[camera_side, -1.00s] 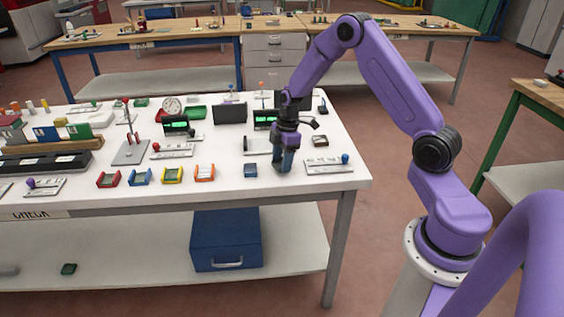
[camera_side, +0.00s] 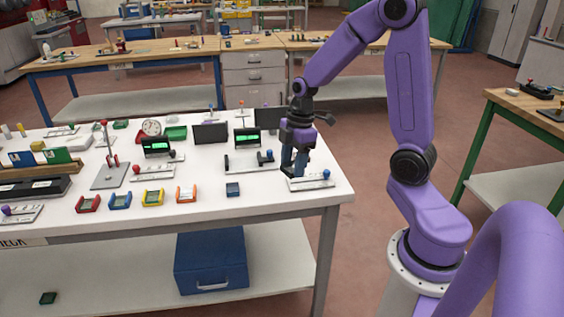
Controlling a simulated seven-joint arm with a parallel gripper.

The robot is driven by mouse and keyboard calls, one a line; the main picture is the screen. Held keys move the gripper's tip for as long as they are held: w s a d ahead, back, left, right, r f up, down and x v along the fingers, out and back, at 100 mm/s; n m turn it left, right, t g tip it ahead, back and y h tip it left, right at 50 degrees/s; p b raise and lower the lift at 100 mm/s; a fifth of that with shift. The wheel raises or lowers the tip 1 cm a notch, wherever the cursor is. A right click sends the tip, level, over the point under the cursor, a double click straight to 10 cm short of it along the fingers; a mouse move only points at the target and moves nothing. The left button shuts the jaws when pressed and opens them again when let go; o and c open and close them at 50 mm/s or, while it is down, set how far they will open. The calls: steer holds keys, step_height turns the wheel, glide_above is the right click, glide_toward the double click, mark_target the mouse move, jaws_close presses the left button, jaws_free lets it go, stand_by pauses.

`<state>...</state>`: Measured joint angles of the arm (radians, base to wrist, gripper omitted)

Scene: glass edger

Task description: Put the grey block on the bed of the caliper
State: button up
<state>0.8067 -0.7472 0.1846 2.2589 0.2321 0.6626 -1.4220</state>
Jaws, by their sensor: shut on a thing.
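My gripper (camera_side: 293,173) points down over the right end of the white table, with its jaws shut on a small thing. The fingers mostly hide it; I take it to be the grey block. The fingertips are just behind the left part of a pale flat device with a blue knob (camera_side: 310,183). I cannot tell whether they touch it. A second pale device with dark uprights and a blue knob (camera_side: 247,163) stands to the left, before a green-lit display (camera_side: 247,137). I cannot tell for sure which device is the caliper.
A dark blue block (camera_side: 233,189) lies left of my gripper. Red, blue, yellow and orange holders (camera_side: 186,194) line the front. Dark panels (camera_side: 210,134) stand behind. The table's right edge (camera_side: 345,185) is close to my gripper.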

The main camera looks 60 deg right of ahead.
steer(key=shift+s+a+r, duration=0.15)
steer(key=shift+s+r, duration=0.15)
steer(key=shift+s, duration=0.3)
steer(key=shift+w+r, duration=0.1)
steer(key=shift+w, duration=0.3)
steer(key=w+d+m, duration=0.4)
steer(key=w+d, duration=0.1)
steer(key=w, duration=0.7)
glide_above(242, 164)
steer(key=shift+m+t, duration=0.3)
steer(key=f, duration=0.8)
steer(key=shift+s+d+f, duration=0.2)
steer(key=shift+s+d, duration=0.1)
steer(key=shift+s, duration=0.1)
steer(key=shift+w+f, duration=0.15)
steer(key=shift+f, duration=0.75)
steer(key=shift+w+f, duration=0.1)
steer(key=shift+f, duration=0.8)
steer(key=shift+f, duration=0.2)
steer(key=o, duration=1.2)
